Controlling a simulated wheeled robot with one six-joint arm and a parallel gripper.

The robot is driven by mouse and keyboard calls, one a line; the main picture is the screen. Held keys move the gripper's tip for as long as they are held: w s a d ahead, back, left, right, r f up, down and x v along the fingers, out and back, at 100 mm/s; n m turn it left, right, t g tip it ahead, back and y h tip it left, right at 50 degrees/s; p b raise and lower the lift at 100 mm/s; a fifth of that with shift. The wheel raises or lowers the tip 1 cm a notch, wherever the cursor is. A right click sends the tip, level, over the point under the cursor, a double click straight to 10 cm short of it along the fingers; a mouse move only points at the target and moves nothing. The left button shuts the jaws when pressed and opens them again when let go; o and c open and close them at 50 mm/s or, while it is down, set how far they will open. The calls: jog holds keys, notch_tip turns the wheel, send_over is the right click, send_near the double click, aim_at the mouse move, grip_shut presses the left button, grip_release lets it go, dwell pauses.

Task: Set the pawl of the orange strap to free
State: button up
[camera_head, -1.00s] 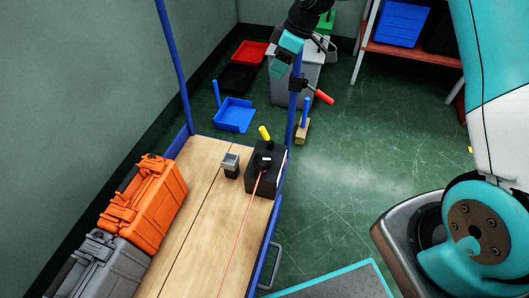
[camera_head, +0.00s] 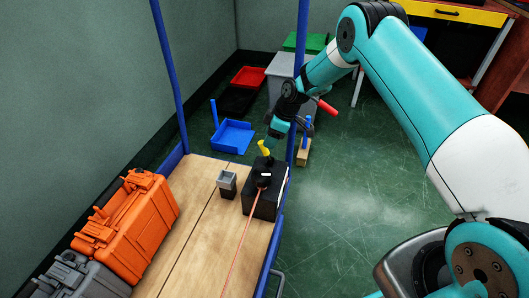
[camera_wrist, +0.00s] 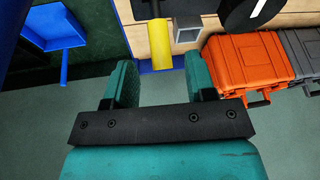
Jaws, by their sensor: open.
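The orange strap (camera_head: 240,240) runs as a thin line along the wooden bed to a black block (camera_head: 258,203) at its far right corner. A dark round drum with a white mark (camera_head: 265,176) sits on the block, and shows in the wrist view (camera_wrist: 240,18). A yellow-handled lever (camera_head: 264,149) rises beside the block's far end; its yellow grip hangs in the wrist view (camera_wrist: 162,57). I cannot tell which part is the pawl. My gripper (camera_head: 280,132) is open and empty, just above and beyond the yellow grip. In the wrist view, the fingers (camera_wrist: 164,84) straddle the grip's line, apart from it.
A small grey open box (camera_head: 227,182) stands left of the block. Orange (camera_head: 128,225) and grey (camera_head: 75,277) cases line the bed's left side. A blue post (camera_head: 299,80) rises close to my gripper. A red handle (camera_head: 327,108) juts out right of the post.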

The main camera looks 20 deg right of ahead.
aim_at(264, 148)
jog(key=b+x, duration=0.1)
jog(key=x, duration=0.4)
jog(key=shift+a+f, duration=0.1)
jog(key=shift+f, duration=0.1)
grip_shut()
